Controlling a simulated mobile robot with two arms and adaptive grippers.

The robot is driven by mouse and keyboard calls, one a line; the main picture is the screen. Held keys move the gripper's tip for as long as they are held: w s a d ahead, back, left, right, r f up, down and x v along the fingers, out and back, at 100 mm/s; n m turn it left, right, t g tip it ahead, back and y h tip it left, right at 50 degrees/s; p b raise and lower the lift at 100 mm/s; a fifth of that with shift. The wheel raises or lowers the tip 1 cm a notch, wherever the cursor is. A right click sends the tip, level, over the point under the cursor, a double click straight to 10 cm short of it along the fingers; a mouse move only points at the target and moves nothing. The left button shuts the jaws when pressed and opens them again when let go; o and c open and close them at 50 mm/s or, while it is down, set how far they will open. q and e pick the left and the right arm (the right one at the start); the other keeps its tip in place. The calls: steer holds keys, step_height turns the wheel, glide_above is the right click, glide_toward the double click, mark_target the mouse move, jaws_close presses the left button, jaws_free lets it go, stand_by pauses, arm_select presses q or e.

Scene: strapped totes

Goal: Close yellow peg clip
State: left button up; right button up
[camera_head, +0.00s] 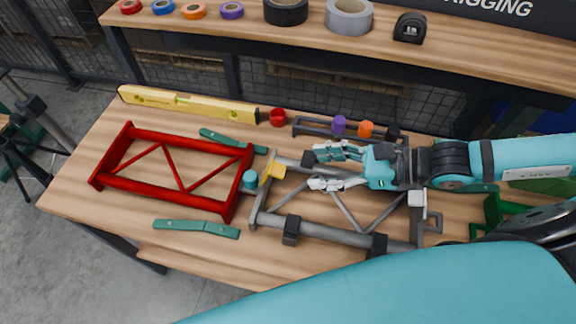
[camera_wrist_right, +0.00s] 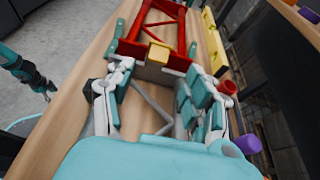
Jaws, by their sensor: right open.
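The yellow peg clip (camera_head: 273,170) sits at the left end of the grey frame (camera_head: 330,234), beside the red frame (camera_head: 173,202). Whether its flap is open or shut is too small to tell. In the right wrist view the yellow clip (camera_wrist_right: 159,53) shows ahead, between the finger lines. My right gripper (camera_head: 318,168) is open and empty above the grey frame, fingers pointing left toward the clip and apart from it. The right wrist view shows its two fingers (camera_wrist_right: 157,72) spread wide. What looks like my left gripper (camera_wrist_right: 47,88) is small at that view's left edge.
A teal cylinder (camera_head: 249,179) stands next to the clip. Black clips (camera_head: 291,230) sit on the grey frame's near rail. Green bars (camera_head: 196,228) lie nearby.

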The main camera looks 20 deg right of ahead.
mark_target(280, 170)
steer(key=p+x, duration=0.1)
steer(key=x, duration=0.5)
steer(key=shift+a+p, duration=0.2)
steer(key=shift+p, duration=0.1)
arm_select(q)
steer(key=shift+w+r, duration=0.1)
steer(key=shift+r, duration=0.6)
arm_select(e)
steer(key=shift+w+a+f, duration=0.3)
steer(key=shift+w+a, duration=0.1)
steer(key=shift+a, duration=0.1)
